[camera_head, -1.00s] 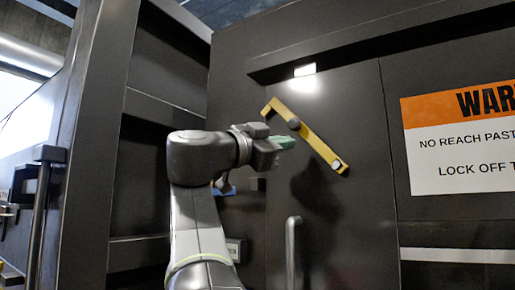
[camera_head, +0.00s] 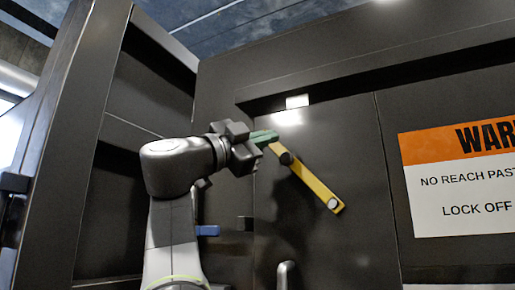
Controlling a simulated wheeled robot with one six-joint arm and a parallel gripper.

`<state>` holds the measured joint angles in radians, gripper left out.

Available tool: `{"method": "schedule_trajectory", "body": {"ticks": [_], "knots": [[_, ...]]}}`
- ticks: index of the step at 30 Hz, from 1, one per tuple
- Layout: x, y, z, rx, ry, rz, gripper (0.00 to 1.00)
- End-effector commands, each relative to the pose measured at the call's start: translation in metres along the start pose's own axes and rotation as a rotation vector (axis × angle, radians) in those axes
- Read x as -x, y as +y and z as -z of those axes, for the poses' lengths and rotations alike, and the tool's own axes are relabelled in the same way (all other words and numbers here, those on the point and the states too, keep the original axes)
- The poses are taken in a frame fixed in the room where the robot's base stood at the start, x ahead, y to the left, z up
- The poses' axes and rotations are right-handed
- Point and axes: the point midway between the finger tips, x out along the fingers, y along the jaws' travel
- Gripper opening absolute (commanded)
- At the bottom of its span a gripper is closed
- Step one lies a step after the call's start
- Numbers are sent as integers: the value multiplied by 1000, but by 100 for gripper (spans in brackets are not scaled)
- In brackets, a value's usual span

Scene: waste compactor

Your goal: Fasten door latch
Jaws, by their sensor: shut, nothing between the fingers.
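The yellow door latch (camera_head: 314,184) is a bar on the dark door (camera_head: 335,245), slanting from upper left down to lower right. A dark round knob (camera_head: 285,158) sits near its upper part, and a round pale stud marks its lower right end. My gripper (camera_head: 264,138) has green fingertips, which are shut and empty. They are at the latch's upper left end and hide its hooked tip. I cannot tell whether they touch it. A small dark block (camera_head: 245,223) sits at the door's left edge, below my gripper.
A vertical door handle (camera_head: 285,274) stands below the latch. A lit lamp (camera_head: 297,101) is under the overhanging ledge (camera_head: 350,68). A warning sign (camera_head: 460,180) is to the right. A blue part (camera_head: 207,230) shows beside my arm. A dark upright panel (camera_head: 70,140) stands at left.

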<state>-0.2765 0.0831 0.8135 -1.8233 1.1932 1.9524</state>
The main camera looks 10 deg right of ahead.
Motion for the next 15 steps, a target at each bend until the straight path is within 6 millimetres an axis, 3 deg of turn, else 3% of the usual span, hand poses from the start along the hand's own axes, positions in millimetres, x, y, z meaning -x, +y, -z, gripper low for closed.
{"method": "schedule_trajectory", "body": {"ticks": [15], "knots": [[-81,-2,3,3,2,-3,0]]}}
